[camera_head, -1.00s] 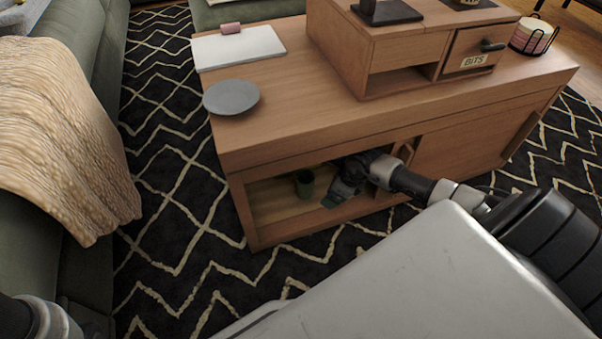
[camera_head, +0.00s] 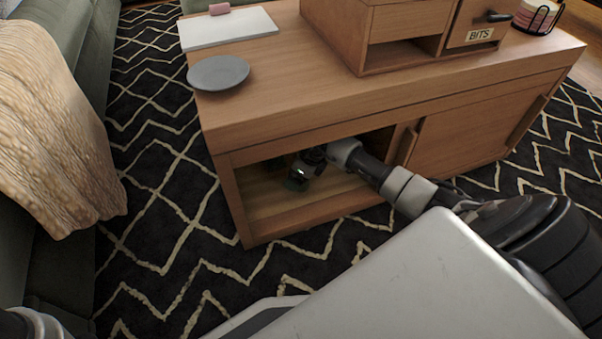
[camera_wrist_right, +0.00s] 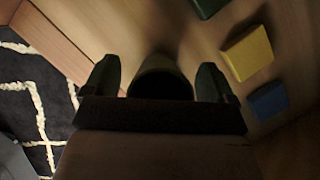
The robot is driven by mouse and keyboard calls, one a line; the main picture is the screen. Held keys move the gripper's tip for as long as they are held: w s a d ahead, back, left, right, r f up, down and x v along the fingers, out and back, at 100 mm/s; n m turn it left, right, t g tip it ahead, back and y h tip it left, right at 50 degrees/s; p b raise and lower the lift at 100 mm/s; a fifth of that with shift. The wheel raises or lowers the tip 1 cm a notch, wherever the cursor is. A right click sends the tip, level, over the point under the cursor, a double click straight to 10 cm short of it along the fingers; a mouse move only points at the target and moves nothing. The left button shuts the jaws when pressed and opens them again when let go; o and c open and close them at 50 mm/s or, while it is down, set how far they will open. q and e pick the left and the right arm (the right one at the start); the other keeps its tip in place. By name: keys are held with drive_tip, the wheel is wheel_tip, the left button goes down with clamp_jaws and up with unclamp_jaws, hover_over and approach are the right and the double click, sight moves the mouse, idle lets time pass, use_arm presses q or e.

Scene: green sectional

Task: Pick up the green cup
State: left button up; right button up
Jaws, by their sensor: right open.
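The green cup (camera_wrist_right: 162,82) shows dark and shaded in the right wrist view, between the two fingers of my right gripper (camera_wrist_right: 158,66). The fingers are open, one on each side of it, with a narrow gap visible at each side. In the head view my right gripper (camera_head: 297,181) is inside the open left compartment of the wooden cabinet (camera_head: 290,217). The cup cannot be made out clearly there, behind the gripper and in shadow. My left gripper is out of view.
In the wrist view a yellow block (camera_wrist_right: 246,53), a blue block (camera_wrist_right: 268,100) and a dark green item (camera_wrist_right: 209,6) lie to the right of the gripper. The cabinet top overhangs my arm; a sliding door (camera_head: 460,140) closes the right side. A grey plate (camera_head: 218,72) sits on top.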

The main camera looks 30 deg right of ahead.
drive_tip(key=c, duration=1)
drive_tip(key=shift+r, duration=0.25)
